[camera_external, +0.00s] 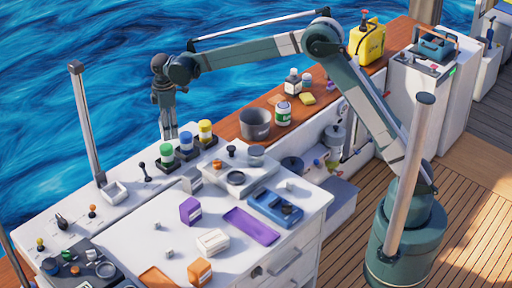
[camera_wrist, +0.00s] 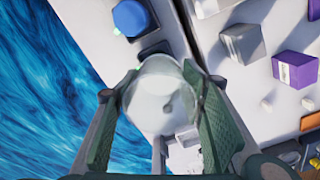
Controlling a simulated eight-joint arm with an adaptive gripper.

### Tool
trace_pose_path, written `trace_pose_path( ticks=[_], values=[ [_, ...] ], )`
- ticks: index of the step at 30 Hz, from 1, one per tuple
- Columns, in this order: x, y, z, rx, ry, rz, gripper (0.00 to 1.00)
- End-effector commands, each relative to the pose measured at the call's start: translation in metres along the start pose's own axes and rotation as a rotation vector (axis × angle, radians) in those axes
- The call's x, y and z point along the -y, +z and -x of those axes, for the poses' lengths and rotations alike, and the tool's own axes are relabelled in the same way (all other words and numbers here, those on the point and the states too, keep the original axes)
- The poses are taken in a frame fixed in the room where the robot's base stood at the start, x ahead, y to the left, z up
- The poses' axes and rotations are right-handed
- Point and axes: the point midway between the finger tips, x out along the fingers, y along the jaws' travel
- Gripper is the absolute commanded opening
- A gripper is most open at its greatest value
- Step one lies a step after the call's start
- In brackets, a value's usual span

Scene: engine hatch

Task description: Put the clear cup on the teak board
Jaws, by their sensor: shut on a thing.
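The clear cup (camera_wrist: 160,97) is a see-through round vessel between my fingers in the wrist view. My gripper (camera_wrist: 163,84) is shut on it, one finger on each side. In the external view my gripper (camera_external: 168,132) hangs pointing down at the left, above the back edge of the white counter near the water. The cup is too faint to make out clearly there. A long reddish-brown wooden surface (camera_external: 228,130), which looks like the teak board, runs along the back to the upper right. My gripper is to the left of it.
A grey pot (camera_external: 255,124), a green-labelled jar (camera_external: 283,114), a white bottle (camera_external: 292,82) and a yellow can (camera_external: 367,42) stand on the wood. Green, blue (camera_external: 186,144) and yellow-capped jars stand near my gripper. A purple tray (camera_external: 250,226) lies on the white counter (camera_external: 130,240).

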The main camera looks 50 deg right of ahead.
Motion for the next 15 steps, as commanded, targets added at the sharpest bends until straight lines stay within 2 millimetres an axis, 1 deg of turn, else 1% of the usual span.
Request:
trace_pose_path(
  ticks=[1,3,8,15],
  values=[
    [-0.014,0.013,-0.001,0.0,0.0,-0.024,0.28],
    [-0.032,0.03,-0.001,0.0,0.0,-0.057,0.28],
    [-0.07,0.069,-0.001,0.0,0.0,-0.13,0.28],
    [-0.122,0.131,-0.001,0.0,0.0,-0.24,0.28]
  ],
)
